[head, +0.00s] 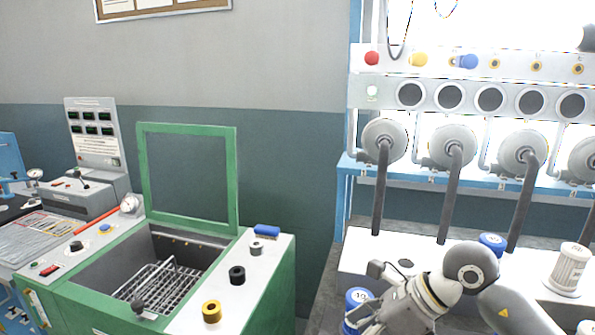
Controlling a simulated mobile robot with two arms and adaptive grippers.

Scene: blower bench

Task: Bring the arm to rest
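My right arm comes in from the lower right, and its gripper (362,326) points down and left at the bottom edge of the view. It is beside a blue-capped container (357,297) marked with a number, at the left end of the white bench top. I cannot tell if they touch. The fingertips are mostly cut off or hidden, so open or shut does not show. My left arm and gripper are not in view.
A green-framed tank (262,305) with its lid (187,178) raised holds a wire rack (160,285). A blue-capped container (491,243) and a white ribbed cylinder (569,270) stand on the bench (360,250). Grey hoses (449,200) hang above its back.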

